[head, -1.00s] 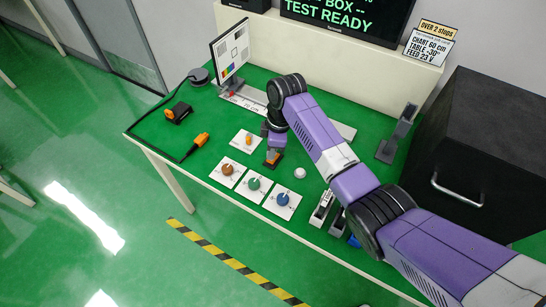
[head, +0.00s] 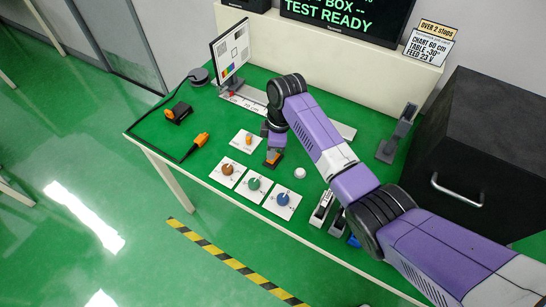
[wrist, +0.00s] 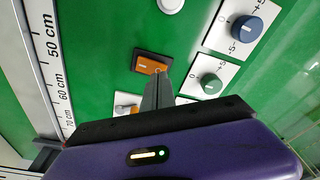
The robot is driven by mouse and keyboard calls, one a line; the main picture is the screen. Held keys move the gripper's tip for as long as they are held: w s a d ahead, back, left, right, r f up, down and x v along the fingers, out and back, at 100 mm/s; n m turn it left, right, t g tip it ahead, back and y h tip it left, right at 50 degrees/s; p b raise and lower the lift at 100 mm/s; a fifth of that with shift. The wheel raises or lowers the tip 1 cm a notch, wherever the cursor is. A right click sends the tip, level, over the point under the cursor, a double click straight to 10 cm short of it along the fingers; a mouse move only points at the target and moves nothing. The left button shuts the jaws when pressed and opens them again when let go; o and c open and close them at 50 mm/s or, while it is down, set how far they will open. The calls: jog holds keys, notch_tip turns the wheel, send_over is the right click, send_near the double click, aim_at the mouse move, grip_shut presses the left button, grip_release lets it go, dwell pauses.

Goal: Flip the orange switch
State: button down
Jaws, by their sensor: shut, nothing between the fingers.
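The orange switch (wrist: 146,64) is a rocker in a dark housing. It shows in the wrist view just beyond my fingertips, and in the head view the switch (head: 273,157) sits on the green table below my gripper. My gripper (wrist: 164,78) is shut and empty, its fingertips at the near right edge of the switch. In the head view my gripper (head: 275,148) points down at the switch and partly covers it. I cannot tell whether the fingertips touch the rocker.
Brown (head: 227,169), green (head: 253,183) and blue (head: 283,198) knobs on white plates line the front edge. A white plate with an orange lever (head: 247,140) stands to the left. A white button (head: 300,173) is to the right. A ruler rail (wrist: 52,60) runs behind.

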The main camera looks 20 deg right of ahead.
jog(key=shift+f+b, duration=0.55)
jog(key=shift+f, duration=0.35)
dwell(0.5)
jog(key=shift+r, duration=0.1)
notch_tip(320, 180, up, 7)
jog(key=p, duration=0.6)
jog(key=shift+p, duration=0.3)
dwell(0.4)
